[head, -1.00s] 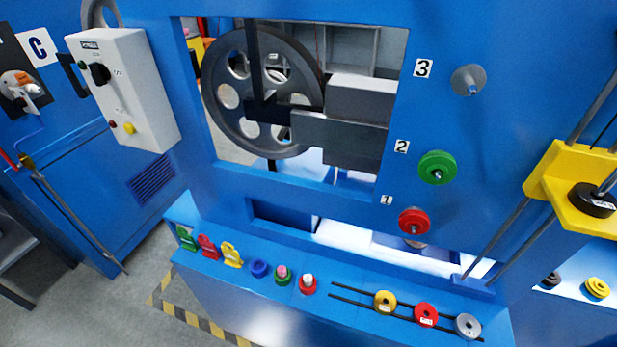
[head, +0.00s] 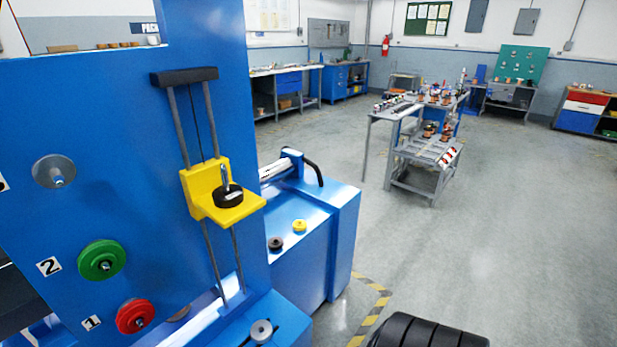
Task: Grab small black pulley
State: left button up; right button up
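A small black pulley (head: 275,243) lies on the blue ledge to the right of the tall blue panel, beside a small yellow pulley (head: 299,226). Another black disc (head: 229,196) sits on a metal post on the yellow carriage (head: 205,184), which rides on two vertical rods.
Numbered posts on the blue panel (head: 130,110) hold a grey pulley (head: 54,171), a green pulley (head: 101,260) and a red pulley (head: 136,316). A grey pulley (head: 261,331) sits low at the front. Open floor (head: 400,245) lies right, with a grey workbench (head: 425,172) beyond.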

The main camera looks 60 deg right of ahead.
aim_at(276, 243)
jog(key=z, duration=1.45)
jog(key=u, duration=0.45)
jog(key=i+l+u, duration=0.3)
jog(key=l, duration=0.4)
jog(key=l+u, duration=0.35)
jog(key=l, duration=0.4)
jog(key=l+u, duration=0.3)
jog(key=l, duration=0.45)
